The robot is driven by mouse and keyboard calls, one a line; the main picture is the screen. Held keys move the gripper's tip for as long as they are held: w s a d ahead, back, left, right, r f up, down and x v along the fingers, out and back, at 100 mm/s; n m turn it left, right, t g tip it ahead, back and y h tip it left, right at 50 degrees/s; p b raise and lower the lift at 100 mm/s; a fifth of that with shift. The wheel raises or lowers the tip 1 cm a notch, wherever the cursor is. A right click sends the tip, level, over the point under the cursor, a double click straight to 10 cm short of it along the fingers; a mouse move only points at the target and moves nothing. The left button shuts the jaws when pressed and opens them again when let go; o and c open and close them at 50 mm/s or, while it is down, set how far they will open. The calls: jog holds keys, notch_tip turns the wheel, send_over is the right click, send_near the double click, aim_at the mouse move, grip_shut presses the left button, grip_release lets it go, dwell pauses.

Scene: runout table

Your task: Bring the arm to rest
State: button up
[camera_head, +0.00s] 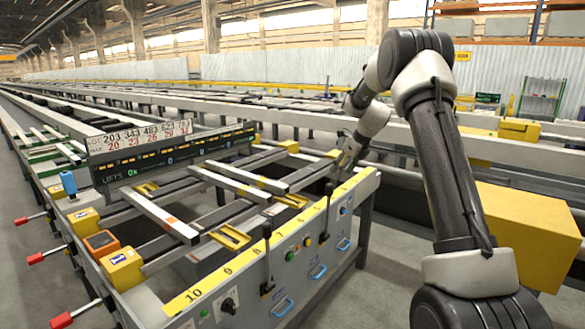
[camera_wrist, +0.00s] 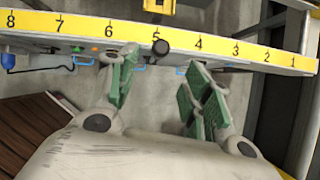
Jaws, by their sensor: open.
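My gripper (camera_head: 346,160) is at the end of my bent arm, by the far right part of the runout table (camera_head: 345,222). In the wrist view my gripper (camera_wrist: 162,92) has its green-padded fingers spread apart, with nothing between them. Below them is bare grey floor, beside the table's front edge. The yellow number scale (camera_wrist: 205,45) crosses the top of that view. A black lever knob (camera_wrist: 161,47) shows just beyond the fingers, near the 5; whether anything touches it I cannot tell.
Metal bars (camera_head: 150,213) lie across the table. A black lever (camera_head: 267,258) stands on the front panel. A display board (camera_head: 170,155) rises at the table's left. A large yellow block (camera_head: 530,225) is right of my arm. Brown slats (camera_wrist: 40,130) show in the wrist view.

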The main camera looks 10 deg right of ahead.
jog(key=s+f+n+g, duration=0.3)
jog(key=s+n, duration=0.8)
jog(key=n, duration=0.2)
jog(key=s+a+r+n+h, duration=0.1)
jog(key=s+r+n, duration=0.4)
jog(key=s, duration=0.8)
jog(key=s+a+r+n+t, duration=0.1)
jog(key=s+a+r+n, duration=0.2)
jog(key=s, duration=1)
jog(key=s+a+r+n+t+h, duration=0.1)
jog(key=s+a+r+n, duration=0.1)
jog(key=s+r+n, duration=0.5)
jog(key=s+n, duration=0.2)
jog(key=s, duration=0.4)
jog(key=shift+a+h, duration=0.3)
